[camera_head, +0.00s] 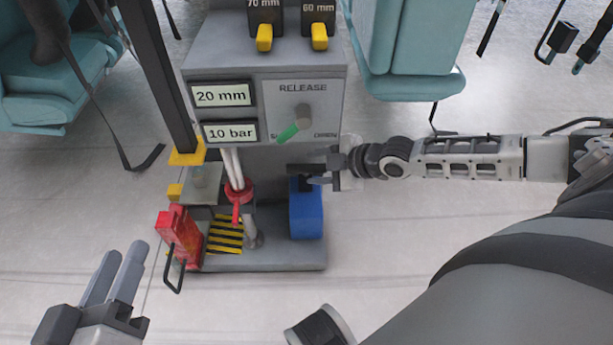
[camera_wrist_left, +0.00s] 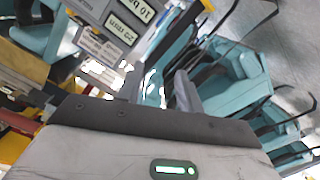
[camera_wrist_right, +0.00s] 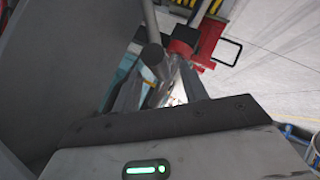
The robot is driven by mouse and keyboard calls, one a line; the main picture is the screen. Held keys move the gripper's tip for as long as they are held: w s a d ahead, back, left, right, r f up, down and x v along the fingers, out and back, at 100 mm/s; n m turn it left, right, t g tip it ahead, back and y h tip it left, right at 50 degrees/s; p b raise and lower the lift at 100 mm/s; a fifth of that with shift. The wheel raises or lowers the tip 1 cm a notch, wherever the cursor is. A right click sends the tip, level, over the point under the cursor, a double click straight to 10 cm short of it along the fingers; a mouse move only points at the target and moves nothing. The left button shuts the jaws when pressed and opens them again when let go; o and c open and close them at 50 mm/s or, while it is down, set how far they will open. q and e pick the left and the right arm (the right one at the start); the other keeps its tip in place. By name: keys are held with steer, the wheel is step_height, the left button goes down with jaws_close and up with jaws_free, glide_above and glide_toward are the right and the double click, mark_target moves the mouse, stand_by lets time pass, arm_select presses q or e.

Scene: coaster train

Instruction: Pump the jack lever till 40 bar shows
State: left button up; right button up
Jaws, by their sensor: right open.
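The jack stand carries a grey panel (camera_head: 262,75) with displays reading 20 mm (camera_head: 220,94) and 10 bar (camera_head: 230,132). Below it a red collar (camera_head: 238,190) sits on pale upright rods, above a striped plate (camera_head: 226,234). My right gripper (camera_head: 306,174) is open under the panel, beside the blue block (camera_head: 306,215). In the right wrist view a grey rod (camera_wrist_right: 154,55), perhaps the lever, reaches toward the space between the fingers (camera_wrist_right: 158,92); contact cannot be told. My left gripper (camera_head: 113,272) is open and empty at lower left, apart from the stand.
A red block (camera_head: 178,236) with a black wire loop stands at the base's left. Teal seats (camera_head: 410,50) flank the stand. The floor (camera_head: 400,240) is clear in front.

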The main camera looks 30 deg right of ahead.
mark_target(311, 168)
steer(key=b+x, duration=0.1)
steer(key=x, duration=0.1)
steer(key=shift+w+a+f, duration=0.15)
steer(key=shift+w+f, duration=0.05)
steer(key=shift+f, duration=0.1)
arm_select(q)
steer(key=shift+w+a+r+m+t+h, duration=0.1)
steer(key=shift+w+r+m+t+h, duration=0.15)
steer(key=shift+r+t, duration=0.2)
steer(key=shift+w+r+m+t+h, duration=0.15)
steer(key=shift+w+r+t, duration=0.2)
steer(key=shift+r, duration=0.2)
arm_select(e)
steer(key=shift+w+a+f, duration=0.15)
steer(key=shift+w+a, duration=0.05)
steer(key=shift+w, duration=0.15)
jaws_close()
arm_select(q)
steer(key=shift+r, duration=0.1)
arm_select(e)
steer(key=shift+s, duration=0.1)
